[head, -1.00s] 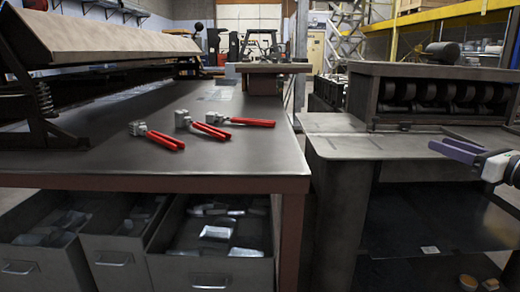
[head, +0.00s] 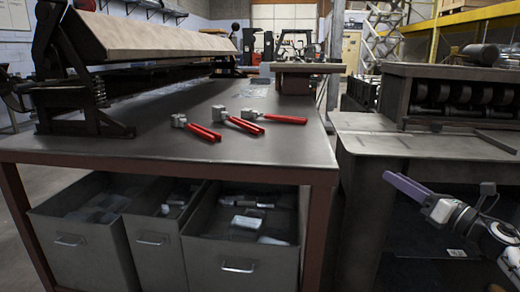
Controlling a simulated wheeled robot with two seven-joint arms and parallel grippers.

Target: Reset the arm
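My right gripper (head: 388,178), with purple fingers on a white and grey wrist, is at the lower right in the head view. It is in front of the grey bench on the right and points left toward the bench leg. Its fingers overlap from this angle, so I cannot tell whether they are open or shut. I see nothing held in it. My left gripper is not in view.
Several red-handled hand tools, one of them here (head: 274,119), lie on the metal table (head: 150,145). Drawers (head: 240,250) hang below it. A bending machine (head: 130,45) stands at left, a roller machine (head: 455,95) on the right bench (head: 375,140).

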